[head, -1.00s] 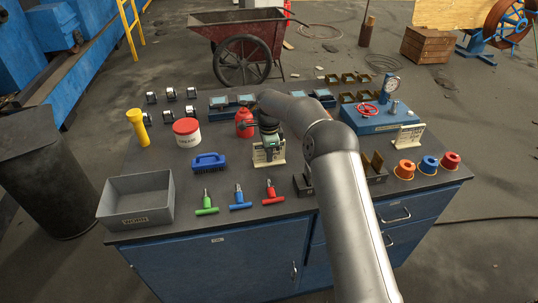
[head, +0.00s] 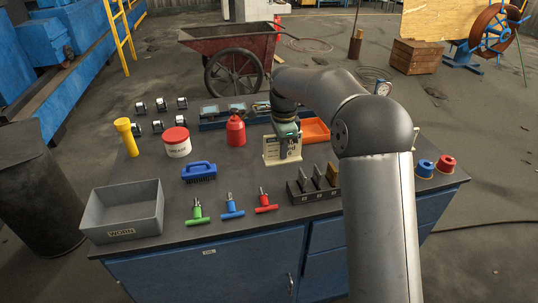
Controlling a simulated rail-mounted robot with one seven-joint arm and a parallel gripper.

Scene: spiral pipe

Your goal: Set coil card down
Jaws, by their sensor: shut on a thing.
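The coil card (head: 271,150) is a cream plate with dark printing, upright in the middle of the bench in the head view. My gripper (head: 286,140) comes down over it from above and is shut on it. The fingers cover part of the card's face. The card's lower edge appears at or just above the dark bench top (head: 245,172); I cannot tell whether it touches.
A black slotted rack (head: 312,191) with upright plates stands in front right of the card. An orange tray (head: 316,129) is behind right, a red can (head: 236,131) behind left.

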